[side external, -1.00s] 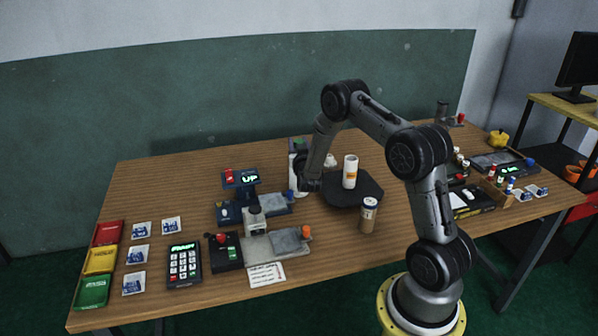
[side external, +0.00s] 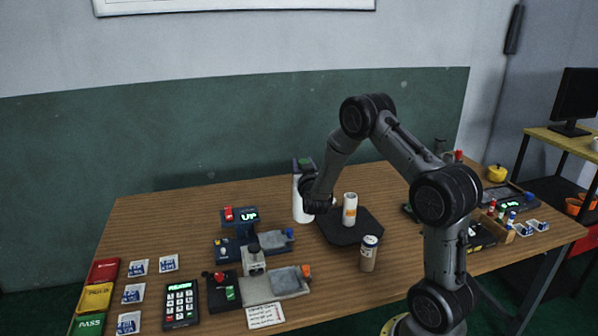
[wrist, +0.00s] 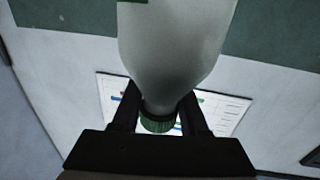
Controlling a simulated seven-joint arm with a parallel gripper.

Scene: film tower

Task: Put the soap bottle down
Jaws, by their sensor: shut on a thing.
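The soap bottle (side external: 302,206) is a white upright bottle in the side view, left of my wrist. My gripper (side external: 304,167) is at its top, shut on the neck around the green cap. In the wrist view, the pale bottle body (wrist: 178,50) fills the upper middle, and its green cap (wrist: 158,123) sits between the two dark fingers of my gripper (wrist: 160,108). The base is over the table behind the blue device. The gap between base and table is hard to judge.
A dark tray (side external: 358,230) holding a white cylinder (side external: 350,209) stands just right of the bottle. A small jar (side external: 369,253) is in front of it. A blue device (side external: 252,248) with an "UP" screen (side external: 249,216) is front left. The back left of the wooden table (side external: 170,220) is clear.

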